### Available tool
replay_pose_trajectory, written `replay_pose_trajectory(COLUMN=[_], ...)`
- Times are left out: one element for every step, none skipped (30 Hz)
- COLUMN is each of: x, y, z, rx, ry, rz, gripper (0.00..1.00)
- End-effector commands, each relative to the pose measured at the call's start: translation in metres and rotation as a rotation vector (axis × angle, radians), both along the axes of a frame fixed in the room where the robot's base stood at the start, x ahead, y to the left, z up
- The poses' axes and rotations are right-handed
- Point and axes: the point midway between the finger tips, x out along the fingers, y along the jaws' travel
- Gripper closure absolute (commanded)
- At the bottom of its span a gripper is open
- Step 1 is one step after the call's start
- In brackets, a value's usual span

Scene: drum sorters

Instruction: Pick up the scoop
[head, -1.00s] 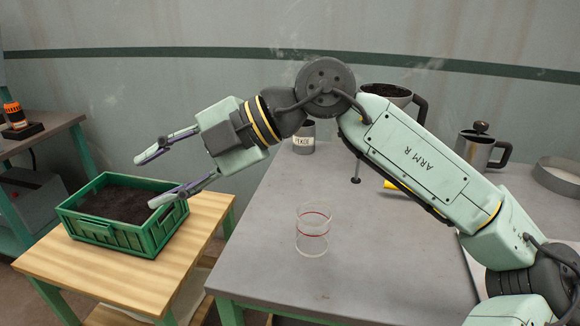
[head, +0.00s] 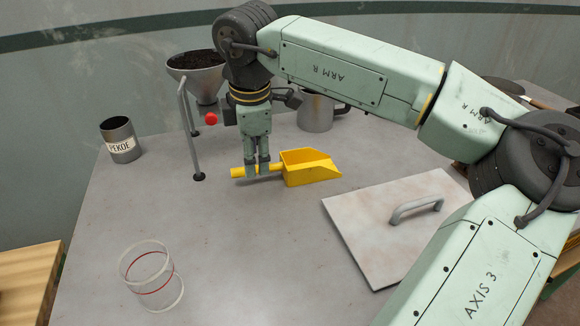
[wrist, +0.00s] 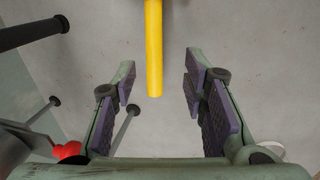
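The yellow scoop (head: 310,168) lies on the grey table, its handle pointing left and its open pan to the right. My gripper (head: 257,172) points straight down over the handle, with its fingertips at about handle level. In the wrist view my gripper (wrist: 159,80) is open, with wide gaps between the purple-padded fingers and the scoop's handle (wrist: 154,45). The handle's end lies between the two fingers in that view, touching neither. I cannot tell how far the tips reach down beside it. The pan is out of the wrist view.
A funnel of dark leaves (head: 195,62) stands on thin legs left of my gripper, with a red knob (head: 211,118) close by. A PEKOE can (head: 120,140), a clear cylinder (head: 150,277), a metal jug (head: 316,112) and a flat handled panel (head: 365,215) share the table (head: 235,250).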

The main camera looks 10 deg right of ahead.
Motion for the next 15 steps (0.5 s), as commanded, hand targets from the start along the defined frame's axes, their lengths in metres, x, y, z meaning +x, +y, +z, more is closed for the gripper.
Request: replay_pose_trajectory(x=[0.001, 0.001, 0.002, 0.003, 0.004, 0.006, 0.008, 0.01, 0.013, 0.014, 0.015, 0.016, 0.017, 0.017, 0.017], y=[0.0, 0.0, 0.0, 0.0, -0.001, -0.002, -0.003, -0.004, -0.005, -0.005, -0.005, -0.005, -0.005, -0.004, -0.004], z=[-0.003, -0.004, -0.006, -0.009, -0.012, -0.016, -0.02, -0.025, -0.03, -0.035, -0.04, -0.045, -0.048, -0.05, -0.053], rx=[0.001, 0.001, 0.002, 0.002, 0.003, 0.003, 0.004, 0.004, 0.004, 0.003, 0.003, 0.002, 0.002, 0.003, 0.003], ry=[0.0, 0.0, 0.001, 0.001, 0.002, 0.003, 0.003, 0.003, 0.004, 0.002, 0.003, 0.002, 0.001, 0.0, 0.0], rz=[0.001, 0.001, 0.001, 0.001, 0.001, 0.002, 0.003, 0.002, 0.003, 0.004, 0.004, 0.004, 0.005, 0.005, 0.005], gripper=[0.6, 0.6, 0.6, 0.6, 0.6, 0.6, 0.6, 0.6, 0.6, 0.6, 0.6, 0.6, 0.6, 0.6, 0.6])
